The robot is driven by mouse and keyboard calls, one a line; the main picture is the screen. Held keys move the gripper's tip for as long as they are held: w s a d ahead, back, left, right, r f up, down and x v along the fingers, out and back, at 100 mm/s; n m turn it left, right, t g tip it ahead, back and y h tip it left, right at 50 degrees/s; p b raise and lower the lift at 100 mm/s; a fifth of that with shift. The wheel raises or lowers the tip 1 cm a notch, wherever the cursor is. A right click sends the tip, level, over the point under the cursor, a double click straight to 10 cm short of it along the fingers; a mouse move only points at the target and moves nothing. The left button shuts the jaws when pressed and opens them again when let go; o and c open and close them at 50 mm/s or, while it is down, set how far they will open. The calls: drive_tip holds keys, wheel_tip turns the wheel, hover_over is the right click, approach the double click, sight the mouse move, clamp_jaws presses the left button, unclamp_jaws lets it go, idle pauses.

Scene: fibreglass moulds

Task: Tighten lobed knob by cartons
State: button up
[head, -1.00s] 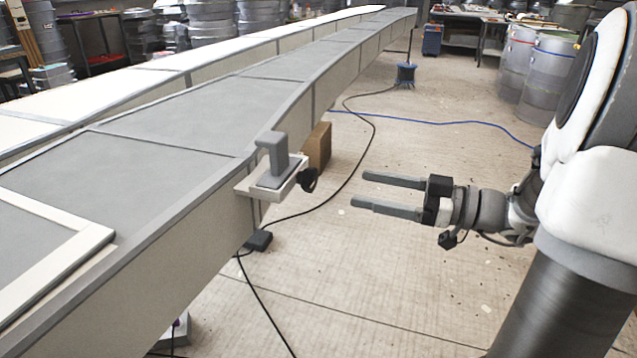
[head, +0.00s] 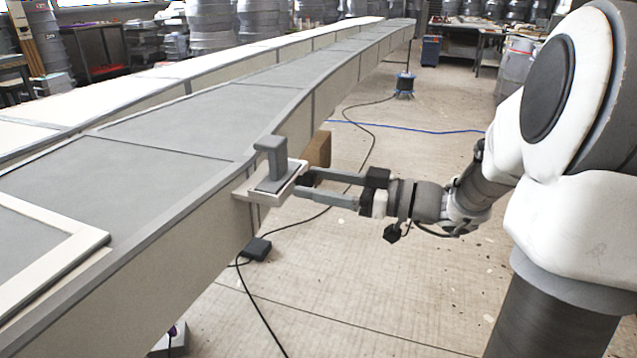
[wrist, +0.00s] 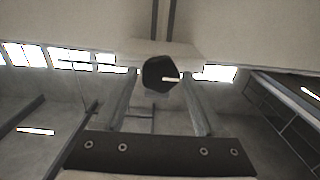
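The black lobed knob (wrist: 158,74), with a white pointer mark, sits on the front of a pale bracket (head: 252,194) at the side of the long grey mould. In the wrist view the knob is between the far ends of my two fingers. My gripper (head: 304,182) is open, with one finger on each side of the knob; small gaps seem to show. A grey upright handle (head: 271,158) stands on the bracket. A brown carton (head: 319,149) is just behind it.
The long grey mould (head: 170,122) runs along the left. A black cable with a small dark box (head: 257,249) lies on the floor below the bracket. A blue hose (head: 440,131) crosses further back. The floor right of the mould is mostly clear.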

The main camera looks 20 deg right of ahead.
clamp_jaws()
